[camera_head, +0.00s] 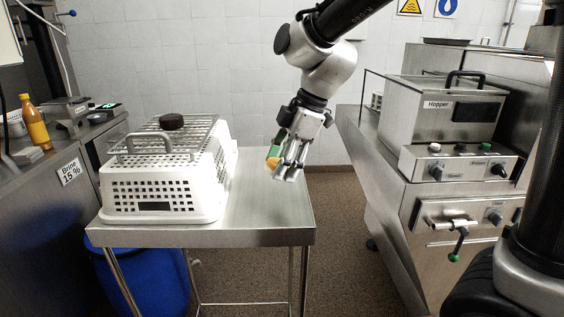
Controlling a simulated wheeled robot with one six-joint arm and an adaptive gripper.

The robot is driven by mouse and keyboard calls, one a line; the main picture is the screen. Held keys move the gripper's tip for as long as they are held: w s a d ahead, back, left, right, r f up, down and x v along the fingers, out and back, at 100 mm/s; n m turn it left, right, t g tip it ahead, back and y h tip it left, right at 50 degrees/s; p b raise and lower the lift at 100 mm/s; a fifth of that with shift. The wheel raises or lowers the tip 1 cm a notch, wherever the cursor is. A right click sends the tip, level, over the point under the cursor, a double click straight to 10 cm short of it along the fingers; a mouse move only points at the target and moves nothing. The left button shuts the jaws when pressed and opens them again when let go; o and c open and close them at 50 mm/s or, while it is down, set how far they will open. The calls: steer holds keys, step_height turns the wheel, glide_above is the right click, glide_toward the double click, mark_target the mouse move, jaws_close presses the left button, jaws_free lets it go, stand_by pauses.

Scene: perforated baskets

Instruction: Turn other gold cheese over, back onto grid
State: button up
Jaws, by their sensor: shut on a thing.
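My gripper (286,172) points down above the right part of the steel table, to the right of the basket. The wire grid (143,133) lies on top of a white perforated basket (127,197). A dark round piece (171,121) sits on the grid toward its back. I see no other gold cheese on the grid.
The steel table (262,215) is bare to the right of the basket. A grey handle (160,137) rises at the grid's front. A blue bin (150,275) stands below. A hopper machine (440,115) is at the right, a side counter with a yellow bottle (35,125) at the left.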

mark_target(285, 195)
steer(key=y, duration=0.3)
steer(key=shift+w+d+f+m+g, duration=0.15)
steer(key=shift+d+f+m+g, duration=0.05)
steer(key=shift+d+m+g, duration=0.15)
steer(key=shift+f+y, duration=0.3)
steer(key=shift+y, duration=0.5)
step_height(285, 195, down, 3)
steer(key=y, duration=0.3)
steer(key=shift+f+g+y, duration=0.2)
steer(key=shift+g+y, duration=0.15)
steer(key=shift+y, duration=0.05)
steer(key=y, duration=0.2)
steer(key=f+y, duration=0.1)
steer(key=shift+m+g+y, duration=0.25)
steer(key=shift+g+y, duration=0.05)
steer(key=shift+y, duration=0.1)
